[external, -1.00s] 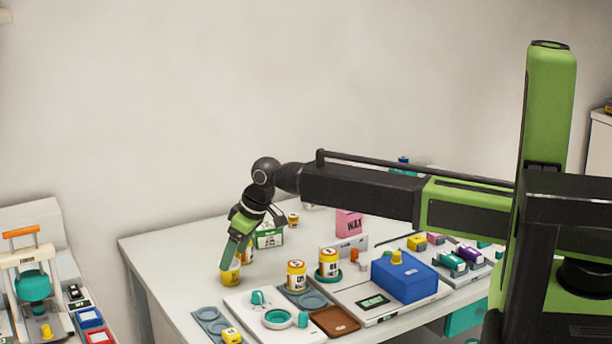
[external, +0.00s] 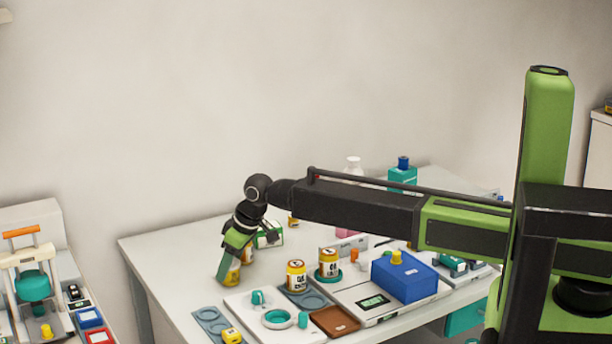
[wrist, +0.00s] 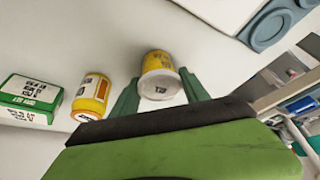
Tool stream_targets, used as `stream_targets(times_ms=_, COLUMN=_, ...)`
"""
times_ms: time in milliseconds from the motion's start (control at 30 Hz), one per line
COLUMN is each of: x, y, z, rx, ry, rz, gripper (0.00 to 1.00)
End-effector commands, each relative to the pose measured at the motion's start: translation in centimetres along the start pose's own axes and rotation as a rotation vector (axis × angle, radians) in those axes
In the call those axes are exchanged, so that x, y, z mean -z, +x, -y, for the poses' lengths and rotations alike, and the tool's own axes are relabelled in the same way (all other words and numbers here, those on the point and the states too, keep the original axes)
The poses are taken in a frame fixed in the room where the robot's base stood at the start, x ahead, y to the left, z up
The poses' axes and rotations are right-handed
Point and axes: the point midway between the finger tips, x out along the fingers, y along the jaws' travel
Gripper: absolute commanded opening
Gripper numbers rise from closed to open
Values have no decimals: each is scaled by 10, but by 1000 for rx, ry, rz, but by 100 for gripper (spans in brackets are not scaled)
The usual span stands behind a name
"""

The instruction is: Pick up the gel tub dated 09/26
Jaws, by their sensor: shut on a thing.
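A yellow tub with a white label (wrist: 160,64) sits between the two green fingers of my gripper (wrist: 160,80) in the wrist view. My gripper is shut on it. In the external view my gripper (external: 226,266) is low at the table's left part and hides most of this tub (external: 234,277). I cannot tell whether the tub touches the table. A second yellow tub (wrist: 92,93) stands close by, left of my gripper in the wrist view. Two more yellow tubs (external: 296,275) (external: 328,263) stand to the right. The dates are too small to read.
A green and white box (external: 270,236) stands behind my gripper. A grey holder with round recesses (external: 208,316), a white tray with teal parts (external: 258,332), a brown tray (external: 335,321) and a blue box (external: 404,278) are nearer the front. The white table (external: 165,263) is clear at left.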

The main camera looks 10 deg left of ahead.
Motion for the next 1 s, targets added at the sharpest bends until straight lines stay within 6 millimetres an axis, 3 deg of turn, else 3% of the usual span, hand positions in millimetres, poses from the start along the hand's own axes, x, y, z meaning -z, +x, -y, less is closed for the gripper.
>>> stream_targets(times_ms=33, x=0, y=0, z=0, rx=0, ry=0, rz=0, gripper=30)
stream_targets(times_ms=200, x=0, y=0, z=0, rx=0, ry=0, rz=0, gripper=12)
stream_targets(times_ms=533, x=3, y=-7, z=0, rx=0, ry=0, rz=0, gripper=12)
stream_targets(times_ms=833, x=19, y=-49, z=-2, rx=1, ry=0, rz=0, gripper=12)
stream_targets(times_ms=1000, x=0, y=-80, z=-34, rx=-1, ry=2, rz=0, gripper=12)
